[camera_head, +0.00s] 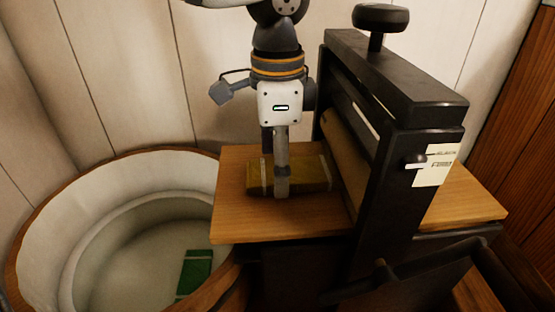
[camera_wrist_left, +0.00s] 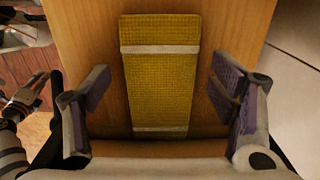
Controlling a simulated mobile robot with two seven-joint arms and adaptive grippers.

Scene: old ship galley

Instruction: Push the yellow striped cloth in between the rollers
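The yellow cloth (camera_head: 310,172) with pale stripes lies as a flat folded pad on the wooden board (camera_head: 235,215), left of the rollers (camera_head: 345,150). In the left wrist view the cloth (camera_wrist_left: 160,75) shows two pale cross stripes. My left gripper (camera_head: 275,168) is pointed down over the cloth, its near finger hiding part of it. In the left wrist view my left gripper (camera_wrist_left: 160,100) is open, with one finger on each side of the cloth and a gap on both sides. The black wringer frame (camera_head: 395,95) partly hides the rollers.
A round wooden tub (camera_head: 40,225) stands at the left, with a green cloth (camera_head: 195,270) inside. The wringer has a black knob (camera_head: 380,17) on top and a paper label (camera_head: 435,165). The board (camera_head: 465,200) is bare right of the frame.

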